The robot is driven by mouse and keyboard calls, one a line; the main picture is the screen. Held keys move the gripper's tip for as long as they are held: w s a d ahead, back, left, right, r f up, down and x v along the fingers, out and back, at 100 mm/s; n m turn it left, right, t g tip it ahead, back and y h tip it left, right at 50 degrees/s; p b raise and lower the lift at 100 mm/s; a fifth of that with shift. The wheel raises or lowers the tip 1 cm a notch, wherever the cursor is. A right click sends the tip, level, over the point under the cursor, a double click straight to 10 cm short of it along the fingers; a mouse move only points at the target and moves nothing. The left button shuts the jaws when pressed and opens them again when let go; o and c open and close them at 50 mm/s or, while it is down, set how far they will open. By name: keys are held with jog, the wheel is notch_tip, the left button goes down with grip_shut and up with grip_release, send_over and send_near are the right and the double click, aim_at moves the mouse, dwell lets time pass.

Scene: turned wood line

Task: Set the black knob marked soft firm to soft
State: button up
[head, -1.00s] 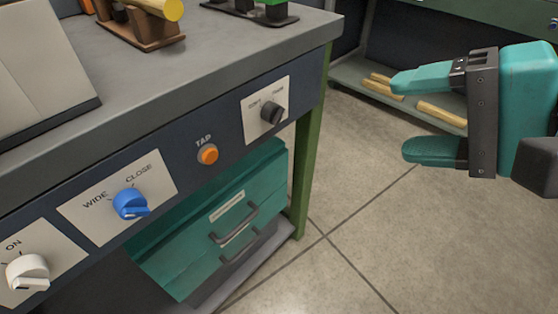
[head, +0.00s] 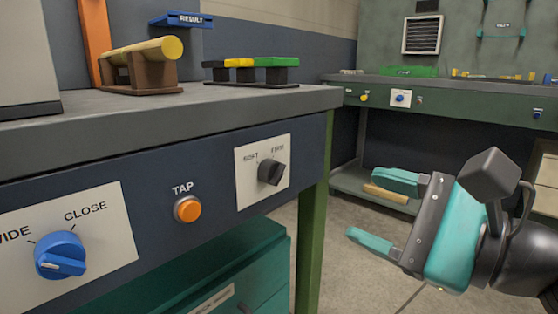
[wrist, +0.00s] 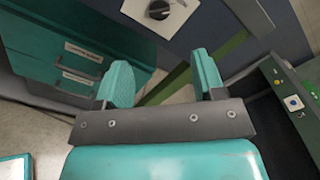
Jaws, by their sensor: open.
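The black knob (head: 271,172) sits on a white plate (head: 246,189) at the right end of the bench's dark front panel. The plate reads SOFT at the left and FIRM at the right, partly blurred. The knob's exact setting is hard to tell. It also shows in the wrist view as a dark round knob (wrist: 158,9) at the top edge, beyond the fingers. My gripper (head: 372,212) is open and empty, with teal fingers, to the right of the knob and apart from it. In the wrist view the gripper (wrist: 163,82) has nothing between its fingers.
An orange TAP button (head: 187,209) and a blue WIDE/CLOSE knob (head: 60,255) are left of the black knob. A green bench leg (head: 312,250) stands below right. Teal drawers (head: 200,285) sit under the panel. Another bench (head: 440,95) stands behind; floor between is open.

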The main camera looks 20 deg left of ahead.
aim_at(281, 175)
jog(key=p+x, duration=1.3)
jog(key=p, duration=0.2)
jog(key=shift+a+r+p, duration=0.1)
jog(key=shift+a+p, duration=0.25)
jog(key=shift+a, duration=0.05)
jog(key=shift+w+a, duration=0.25)
jog(key=shift+a, duration=0.25)
jog(key=c, duration=0.9)
